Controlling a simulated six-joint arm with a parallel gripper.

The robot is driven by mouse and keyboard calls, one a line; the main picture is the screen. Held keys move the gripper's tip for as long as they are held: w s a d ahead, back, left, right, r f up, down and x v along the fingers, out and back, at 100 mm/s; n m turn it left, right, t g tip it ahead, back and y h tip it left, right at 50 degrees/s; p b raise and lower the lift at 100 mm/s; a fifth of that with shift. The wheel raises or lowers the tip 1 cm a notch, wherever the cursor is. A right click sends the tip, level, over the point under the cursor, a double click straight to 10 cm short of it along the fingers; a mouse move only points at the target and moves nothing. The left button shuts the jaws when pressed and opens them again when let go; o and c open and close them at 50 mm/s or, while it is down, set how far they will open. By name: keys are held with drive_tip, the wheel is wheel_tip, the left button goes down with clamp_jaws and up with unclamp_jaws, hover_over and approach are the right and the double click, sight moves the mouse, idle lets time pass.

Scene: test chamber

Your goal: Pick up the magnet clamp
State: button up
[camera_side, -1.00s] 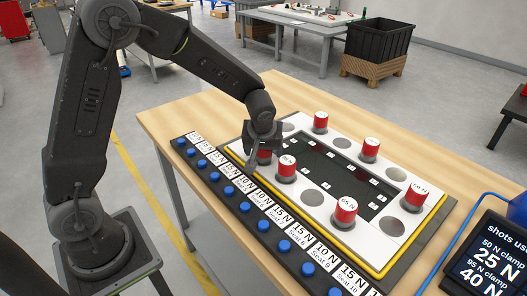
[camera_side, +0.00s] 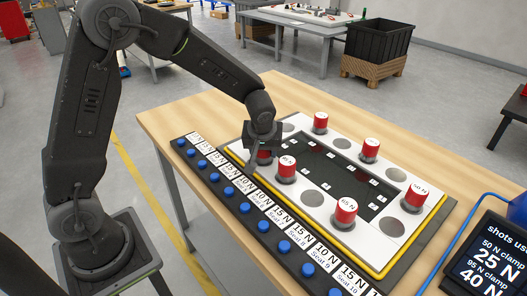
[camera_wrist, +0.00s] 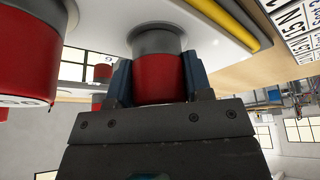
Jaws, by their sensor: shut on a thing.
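The magnet clamp (camera_side: 264,158) is a short red cylinder with a grey base, at the near left end of the white plate. My gripper (camera_side: 263,153) comes down over it and hides most of it in the side view. In the wrist view, the two blue-grey fingers of my gripper (camera_wrist: 158,80) are shut on the red body of this clamp (camera_wrist: 158,75), one on each side. Its grey base faces the white plate. I cannot tell whether it touches the plate. Another red clamp (camera_side: 287,168), labelled on top, stands just right of my gripper.
More red clamps (camera_side: 346,212) stand around the white plate (camera_side: 290,205) with its dark central window (camera_side: 335,172). A row of blue buttons (camera_side: 246,207) with force labels lines the near edge. A screen (camera_side: 489,262) stands at the right. Wooden tabletop (camera_side: 185,112) is bare behind.

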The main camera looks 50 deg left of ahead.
drive_tip(key=shift+r, duration=0.15)
drive_tip(key=shift+r, duration=0.3)
drive_tip(key=r, duration=0.3)
drive_tip(key=shift+s+a+r, duration=0.1)
drive_tip(key=shift+a+r, duration=0.2)
drive_tip(key=shift+r, duration=0.1)
drive_tip(key=s+a+r, duration=0.5)
drive_tip(key=a+r, duration=0.1)
drive_tip(key=a, duration=0.2)
drive_tip(key=w+a, duration=0.5)
drive_tip(key=a, duration=0.3)
drive_tip(key=w+d+f, duration=0.4)
drive_tip(key=d, duration=0.1)
drive_tip(key=w+d+f, duration=0.2)
drive_tip(key=d, duration=0.1)
drive_tip(key=shift+w+d, duration=0.1)
drive_tip(key=shift+w, duration=0.3)
drive_tip(key=shift+w+d+f, duration=0.15)
drive_tip(key=shift+d+f, duration=0.1)
drive_tip(key=shift+f, duration=1.9)
drive_tip(key=shift+f, duration=0.2)
